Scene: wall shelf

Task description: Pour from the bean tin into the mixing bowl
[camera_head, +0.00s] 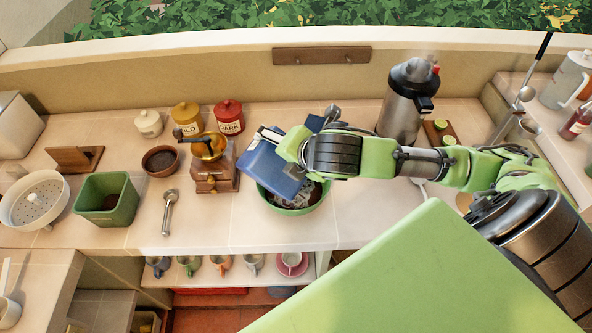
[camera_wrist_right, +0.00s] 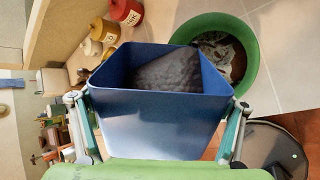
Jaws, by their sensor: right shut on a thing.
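The bean tin (camera_head: 266,166) is a blue, square, open-topped container. My right gripper (camera_head: 292,152) is shut on it and holds it tilted above the mixing bowl. In the right wrist view the tin (camera_wrist_right: 160,130) sits between the two fingers of the gripper (camera_wrist_right: 160,106), with dark contents inside. The mixing bowl (camera_head: 291,210) is green and round and stands on the counter, partly hidden under the tin and gripper. In the right wrist view the bowl (camera_wrist_right: 252,48) holds something dark and greyish white. I cannot tell whether anything is falling. My left gripper is not in view.
A wooden grinder (camera_head: 213,176) stands left of the bowl, with a metal scoop (camera_head: 168,212) and a green square tub (camera_head: 108,205) further left. A steel jug (camera_head: 403,105) stands behind my right arm. Cups sit on a shelf below.

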